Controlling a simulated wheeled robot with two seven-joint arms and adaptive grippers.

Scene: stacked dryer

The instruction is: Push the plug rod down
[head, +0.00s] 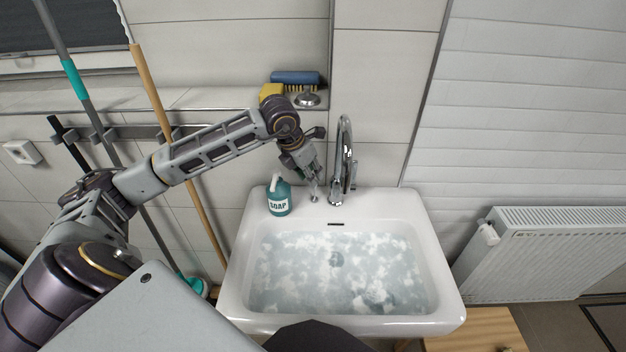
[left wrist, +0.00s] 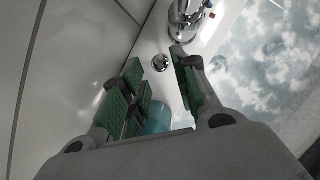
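The plug rod (head: 314,198) is a small chrome knob on the sink's back ledge, just left of the tap. In the left wrist view the round rod top (left wrist: 161,63) shows beyond the fingertips, between their lines and apart from them. My left gripper (head: 313,181) points down just above the rod. In the left wrist view its green-padded fingers (left wrist: 158,80) stand apart with nothing between them. The white sink (head: 232,285) holds foamy water, and the drain (head: 336,260) shows faintly under it. My right gripper is not in view.
The chrome tap (head: 345,160) stands close to the right of my left gripper. A teal soap bottle (head: 279,196) stands to its left on the ledge. A blue brush (head: 296,77) and yellow sponge (head: 271,90) lie on the shelf above. A radiator (head: 545,250) is at right.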

